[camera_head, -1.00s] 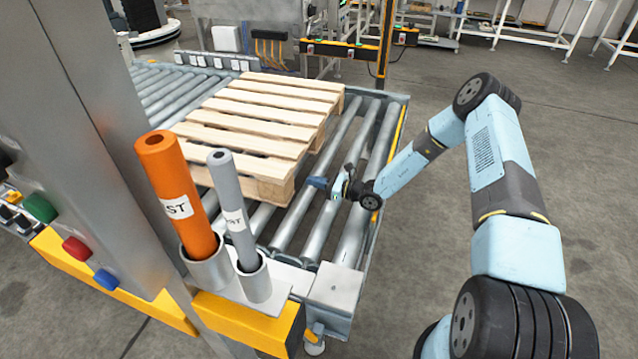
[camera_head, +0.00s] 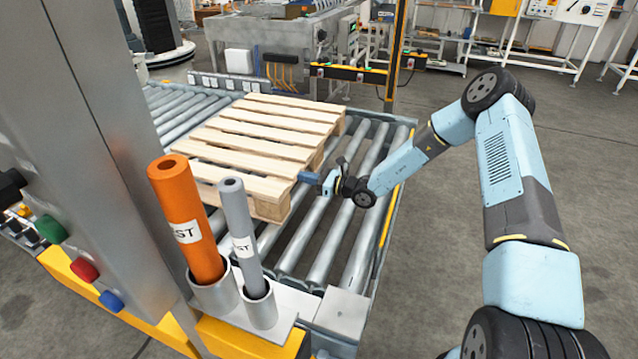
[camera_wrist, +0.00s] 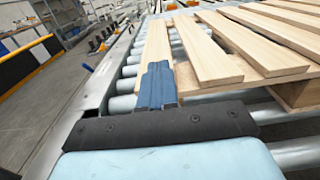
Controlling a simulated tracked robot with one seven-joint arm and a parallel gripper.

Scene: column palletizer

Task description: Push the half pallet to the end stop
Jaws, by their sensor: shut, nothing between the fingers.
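The wooden half pallet (camera_head: 262,148) lies flat on the roller conveyor (camera_head: 345,229), with bare rollers along its right side and in front of it. My gripper (camera_head: 308,177) is shut and empty, with its blue fingertips at the pallet's near right side. I cannot tell whether they touch it. In the wrist view, the shut blue fingers (camera_wrist: 157,84) point along a pallet board, with the slatted pallet (camera_wrist: 245,45) filling the upper right. I cannot pick out the end stop for certain in either view.
An orange tube (camera_head: 188,220) and a grey tube (camera_head: 240,230) stand in holders at the near end. A grey column (camera_head: 85,120) with coloured buttons rises at left. A yellow-black post (camera_head: 396,60) stands behind the conveyor. The floor at right is clear.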

